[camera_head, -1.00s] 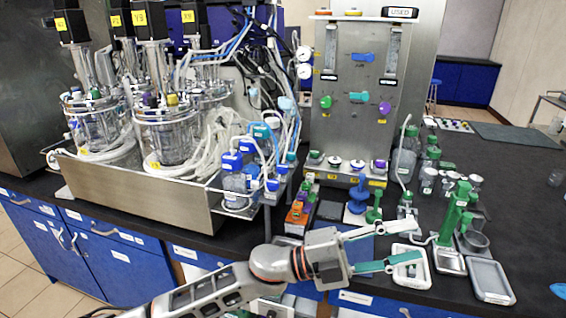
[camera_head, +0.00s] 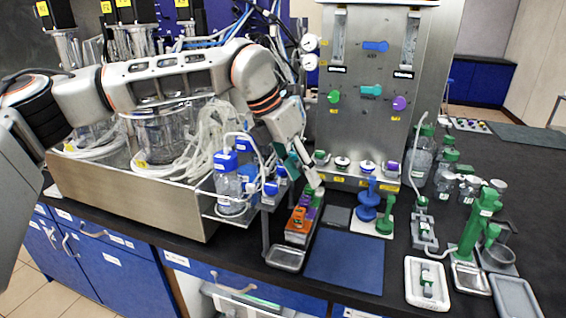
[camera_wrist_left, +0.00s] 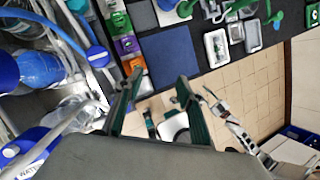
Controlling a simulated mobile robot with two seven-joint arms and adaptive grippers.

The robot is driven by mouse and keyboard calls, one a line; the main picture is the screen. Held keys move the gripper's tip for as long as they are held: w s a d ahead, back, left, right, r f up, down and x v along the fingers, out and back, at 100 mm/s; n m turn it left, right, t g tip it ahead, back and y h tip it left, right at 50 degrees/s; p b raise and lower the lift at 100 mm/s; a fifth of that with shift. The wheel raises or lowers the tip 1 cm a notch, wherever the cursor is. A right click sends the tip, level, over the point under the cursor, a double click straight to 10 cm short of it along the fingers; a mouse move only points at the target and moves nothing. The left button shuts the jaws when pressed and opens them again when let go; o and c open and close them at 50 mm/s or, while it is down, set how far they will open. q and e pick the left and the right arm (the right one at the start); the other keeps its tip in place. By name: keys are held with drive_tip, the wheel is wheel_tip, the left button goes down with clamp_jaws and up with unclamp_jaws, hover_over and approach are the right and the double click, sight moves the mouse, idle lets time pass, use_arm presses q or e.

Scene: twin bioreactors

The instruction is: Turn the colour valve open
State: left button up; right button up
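I cannot make out my right gripper.
The bioreactor tray (camera_head: 130,195) and blue-capped bottles (camera_head: 228,180) crowd the left, close to my left arm. Small coloured caps line the panel's foot. A blue mat (camera_head: 345,262), an orange and purple rack (camera_head: 299,222) and a green stand (camera_head: 478,225) occupy the front.

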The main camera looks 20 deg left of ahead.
use_arm(q)
drive_tip(key=n+t+y, duration=0.1)
drive_tip(key=y, duration=0.1)
approach(282, 168)
drive_tip(key=shift+t, duration=0.3)
drive_tip(key=x, duration=0.8)
drive_tip(key=shift+s+d+f, duration=0.1)
drive_tip(key=shift+s, duration=0.1)
clamp_jaws()
